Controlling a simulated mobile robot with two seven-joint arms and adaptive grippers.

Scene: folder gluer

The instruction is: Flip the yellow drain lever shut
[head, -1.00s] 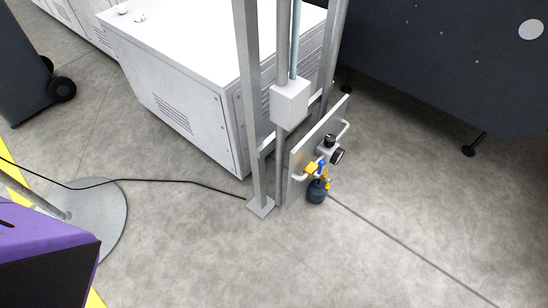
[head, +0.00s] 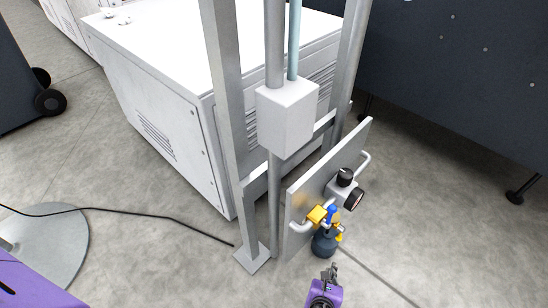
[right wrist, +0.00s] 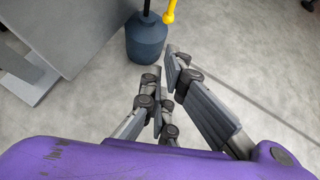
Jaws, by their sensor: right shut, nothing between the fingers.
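Yellow parts show on the small air unit on the grey panel (head: 326,180). One is a yellow block (head: 317,214) at the upper left; a smaller yellow lever (head: 339,233) is beside the dark blue bowl (head: 323,244). In the right wrist view, a yellow lever (right wrist: 170,11) with a rounded end hangs right of the bowl (right wrist: 145,38); its upper part is cut off. My right gripper (head: 333,268) is shut and empty, below and in front of the bowl. Its fingers (right wrist: 165,75) point toward bowl and lever, apparently without touching. My left gripper is not in view.
A black knob and gauge (head: 350,188) sit above the bowl. Grey posts (head: 228,120) and a white box (head: 287,118) stand behind the panel. A white cabinet (head: 165,110) is at left, a dark machine (head: 460,80) at right. The floor in front is clear.

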